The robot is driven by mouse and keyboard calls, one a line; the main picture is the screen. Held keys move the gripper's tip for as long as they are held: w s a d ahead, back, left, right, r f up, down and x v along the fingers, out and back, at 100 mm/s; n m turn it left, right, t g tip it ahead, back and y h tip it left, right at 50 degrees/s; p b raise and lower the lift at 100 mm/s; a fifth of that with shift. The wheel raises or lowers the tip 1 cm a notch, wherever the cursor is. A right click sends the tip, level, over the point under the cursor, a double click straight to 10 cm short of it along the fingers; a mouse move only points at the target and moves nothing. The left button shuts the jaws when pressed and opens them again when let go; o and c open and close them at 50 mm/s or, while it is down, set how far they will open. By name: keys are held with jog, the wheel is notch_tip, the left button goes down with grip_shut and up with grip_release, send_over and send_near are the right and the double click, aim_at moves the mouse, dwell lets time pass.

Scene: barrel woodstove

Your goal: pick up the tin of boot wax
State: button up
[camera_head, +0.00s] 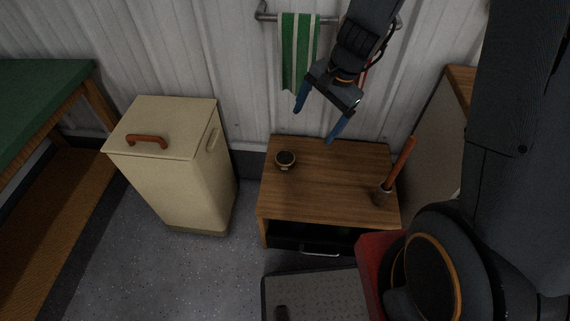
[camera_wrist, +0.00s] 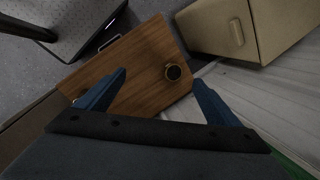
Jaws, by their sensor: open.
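The tin of boot wax (camera_head: 285,158) is a small, round tin with a dark top and a brass-coloured side. It sits near the back left corner of the wooden cabinet top (camera_head: 322,183). It also shows in the wrist view (camera_wrist: 173,72), ahead of and between my fingertips. My gripper (camera_head: 318,120) has two blue fingers spread wide with nothing between them. It hangs above the cabinet's back edge, to the right of the tin and apart from it. In the wrist view my gripper (camera_wrist: 160,80) shows both blue fingers over the wooden top.
A brush-like tool with an orange handle (camera_head: 400,163) stands at the cabinet's right side. A cream bin (camera_head: 185,180) stands left of it. A green-striped towel (camera_head: 298,60) hangs on a wall rail behind my gripper. The wooden top around the tin is clear.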

jog(key=w+a+f+m+y+b, duration=0.15)
jog(key=w+f+m, duration=0.25)
jog(key=f, duration=0.4)
jog(key=w+a+f+m+h+b, duration=0.1)
jog(key=w+f+m+b, duration=0.3)
jog(key=f, duration=0.3)
jog(key=m+t+b, duration=0.1)
jog(key=m+b, duration=0.2)
jog(key=m, duration=0.4)
send_near(286, 158)
notch_tip(286, 158, down, 3)
jog(key=shift+a+r+y, duration=0.15)
jog(key=shift+r+y, duration=0.05)
jog(key=shift+y, duration=0.05)
jog(key=shift+w+p+x, duration=0.1)
jog(key=shift+p+x, duration=0.1)
jog(key=shift+x, duration=1.55)
jog(key=shift+w+p+x, duration=0.15)
jog(key=shift+p+x, duration=0.05)
jog(key=shift+x, duration=1.6)
jog(key=shift+r, duration=0.1)
jog(key=c, duration=1.2)
